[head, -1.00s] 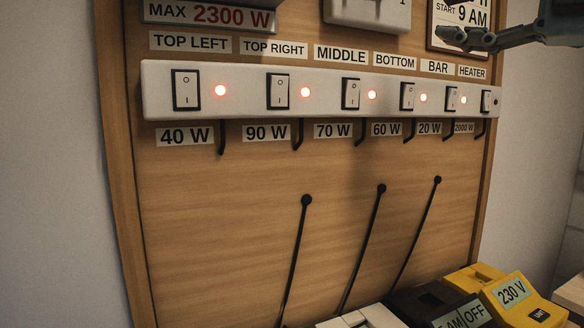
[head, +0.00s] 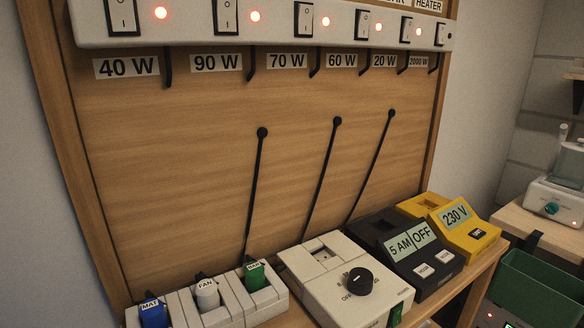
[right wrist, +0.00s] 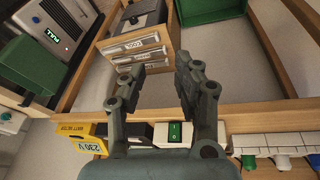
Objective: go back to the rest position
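In the right wrist view my right gripper (right wrist: 158,72) is open, with a clear gap between its two grey fingers and nothing held. Its fingers lie in front of the wooden bench and a stack of labelled drawers (right wrist: 138,50). My left gripper is not seen in either view. In the head view the white switch strip (head: 180,34) runs across the top of the wooden panel (head: 180,110). Several of its red lamps are lit.
On the bench stand a white socket strip (head: 232,308) with blue, white and green plugs, a white dial box (head: 325,278), a black timer (head: 420,262) and a yellow 230 V box (head: 462,236). A green crate (head: 525,292) is at the lower right.

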